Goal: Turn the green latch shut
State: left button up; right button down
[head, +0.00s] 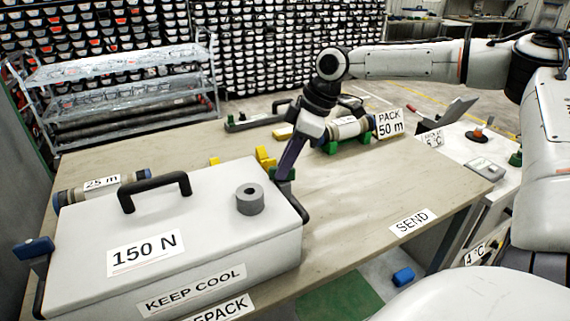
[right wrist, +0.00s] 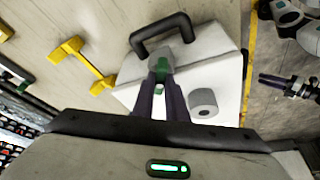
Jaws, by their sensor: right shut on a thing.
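The white box (head: 200,232), labelled "150 N" and "KEEP COOL", stands on the table with its lid down. The green latch (head: 283,173) is at the box's right end, mostly hidden by my right gripper (head: 287,168). In the right wrist view the green latch (right wrist: 161,67) shows between the fingertips of my right gripper (right wrist: 161,78), which is shut on it. A blue latch (head: 34,248) sticks out at the box's left end. A black carry handle (head: 154,182) and a grey ring (head: 250,200) are on the lid.
A tube labelled "25 m" (head: 98,187) lies behind the box. Yellow pieces (head: 264,157) stand beyond my right gripper. Another tube (head: 345,128) rests on green supports near the "PACK 50 m" sign (head: 389,124). The table (head: 370,195) is clear to the right.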

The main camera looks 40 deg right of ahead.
jog(key=n, duration=0.1)
jog(key=n+g, duration=0.1)
jog(key=n, duration=0.1)
jog(key=shift+w+d+f+n+y, duration=0.1)
jog(key=shift+d+n+y, duration=0.05)
jog(key=shift+n+y, duration=0.2)
jog(key=shift+n+g+y+b, duration=0.25)
jog(key=shift+n+g+b, duration=0.2)
jog(key=shift+n, duration=0.9)
jog(key=shift+w, duration=0.1)
jog(key=c, duration=1.8)
grip_release()
jog(key=shift+o, duration=0.2)
jog(key=shift+r, duration=0.2)
jog(key=v, duration=1)
jog(key=shift+d, duration=0.1)
